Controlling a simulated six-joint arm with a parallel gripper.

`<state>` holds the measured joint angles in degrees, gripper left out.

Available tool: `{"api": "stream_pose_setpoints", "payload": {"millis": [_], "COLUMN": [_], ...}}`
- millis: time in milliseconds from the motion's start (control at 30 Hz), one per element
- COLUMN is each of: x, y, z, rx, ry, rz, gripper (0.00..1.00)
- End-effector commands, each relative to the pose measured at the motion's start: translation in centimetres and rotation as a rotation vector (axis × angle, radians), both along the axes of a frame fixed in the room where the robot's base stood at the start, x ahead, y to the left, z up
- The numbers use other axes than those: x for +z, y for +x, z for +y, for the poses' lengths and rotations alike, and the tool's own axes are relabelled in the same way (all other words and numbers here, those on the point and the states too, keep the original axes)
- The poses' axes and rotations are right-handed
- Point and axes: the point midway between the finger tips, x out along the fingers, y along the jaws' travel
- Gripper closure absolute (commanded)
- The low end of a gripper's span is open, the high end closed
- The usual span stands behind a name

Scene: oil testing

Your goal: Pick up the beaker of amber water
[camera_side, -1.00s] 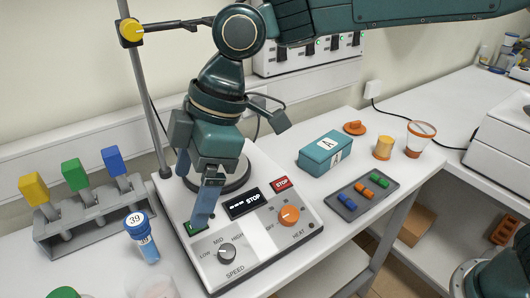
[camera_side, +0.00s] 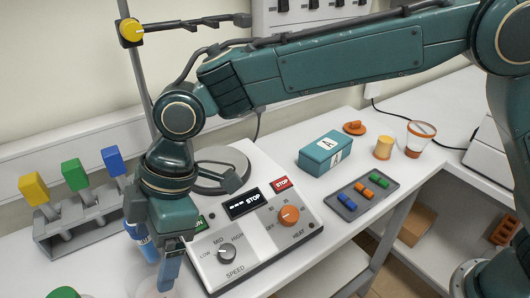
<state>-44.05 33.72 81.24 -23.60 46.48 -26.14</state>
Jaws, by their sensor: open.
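My gripper (camera_side: 169,268) points down at the lower left, just above or beside this pale vessel, far from the amber glass. It is open; one blue finger shows clearly and the other is hidden. I see nothing held.
A stirrer hotplate (camera_side: 262,262) with knobs and a round plate is right of my gripper. A rack (camera_side: 62,240) with coloured handles, a teal box (camera_side: 325,150) and a grey tray (camera_side: 345,213) stand around.

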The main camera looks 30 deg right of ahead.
Motion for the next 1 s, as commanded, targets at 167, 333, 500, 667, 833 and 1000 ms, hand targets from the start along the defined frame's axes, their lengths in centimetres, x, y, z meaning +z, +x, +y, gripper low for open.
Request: {"api": "stream_pose_setpoints", "payload": {"millis": [167, 333, 500, 667, 833, 1000], "x": [-2.5, -3.5, -3.7, -4.1, -5.4, -7.3], "y": [0.0, 0.0, 0.0, 0.0, -0.1, -0.2], "z": [0.9, 1.4, 1.5, 1.7, 2.3, 3.1], "rx": [0.000, 0.000, 0.000, 0.000, -0.001, -0.001], "ry": [-0.003, -0.001, -0.001, -0.002, -0.002, -0.002], "rz": [0.002, 0.000, 0.000, 0.001, 0.001, 0.001], "gripper": [0.14, 0.14, 0.14, 0.14, 0.14, 0.14]}}
